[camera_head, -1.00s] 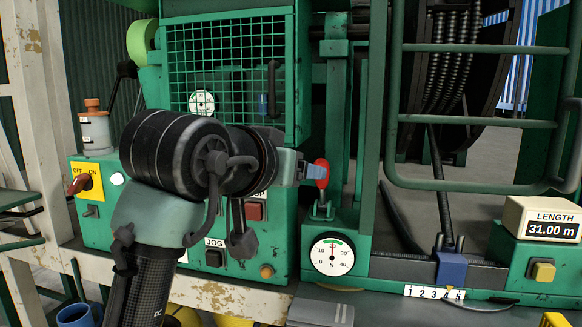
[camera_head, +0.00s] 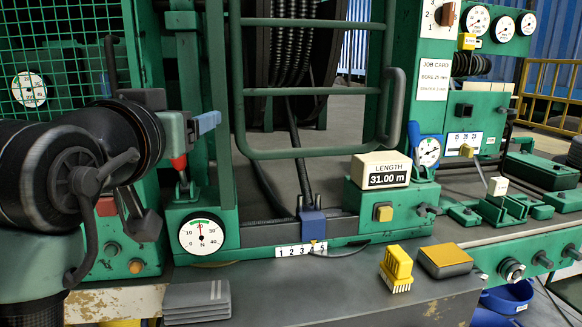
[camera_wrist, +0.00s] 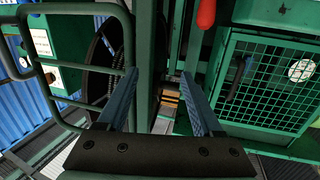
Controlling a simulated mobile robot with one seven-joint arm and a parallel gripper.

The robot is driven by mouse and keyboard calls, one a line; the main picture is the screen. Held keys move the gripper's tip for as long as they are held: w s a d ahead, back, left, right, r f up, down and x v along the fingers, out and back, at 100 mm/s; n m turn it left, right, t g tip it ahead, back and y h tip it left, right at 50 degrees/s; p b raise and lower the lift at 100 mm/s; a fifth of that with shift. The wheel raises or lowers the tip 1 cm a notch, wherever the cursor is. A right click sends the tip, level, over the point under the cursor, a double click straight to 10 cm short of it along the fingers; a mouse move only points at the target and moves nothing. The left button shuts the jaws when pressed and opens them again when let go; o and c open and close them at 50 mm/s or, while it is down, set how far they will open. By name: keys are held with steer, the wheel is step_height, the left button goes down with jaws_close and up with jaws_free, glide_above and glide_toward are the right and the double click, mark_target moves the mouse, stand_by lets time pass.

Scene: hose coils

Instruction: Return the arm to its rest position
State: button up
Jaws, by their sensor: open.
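My gripper (camera_head: 208,122) is at the left of the head view, in front of the green machine. Its two blue fingers are spread apart in the wrist view (camera_wrist: 160,95), with nothing held between them. My dark arm links fill the left edge of the head view. A red-knobbed lever (camera_head: 180,164) shows just below my gripper, its upper part hidden behind it. The red knob also shows at the top of the wrist view (camera_wrist: 206,12), outside the fingers. I cannot tell the distance between knob and gripper.
A green tubular gate (camera_head: 310,154) stands right of my gripper, and a green mesh guard (camera_head: 75,45) is behind the arm. A length display (camera_head: 388,172), a yellow brush (camera_head: 397,268) and a yellow-topped box (camera_head: 445,260) are farther right. Bench surface around the brush is partly clear.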

steer(key=s+d+r+t+h+p, duration=0.1)
steer(key=s+d+r+t+p, duration=0.25)
steer(key=d+r, duration=0.5)
steer(key=s+d+r+t+p, duration=0.1)
steer(key=s+d+r+t, duration=0.2)
steer(key=s, duration=0.4)
steer(key=s+d+r+t+y+p, duration=0.1)
steer(key=s+d+r+t, duration=0.2)
steer(key=s+d+r, duration=0.1)
steer(key=s+r, duration=0.1)
steer(key=s, duration=0.1)
steer(key=shift+s+t+p, duration=0.3)
steer(key=shift+s+t, duration=0.05)
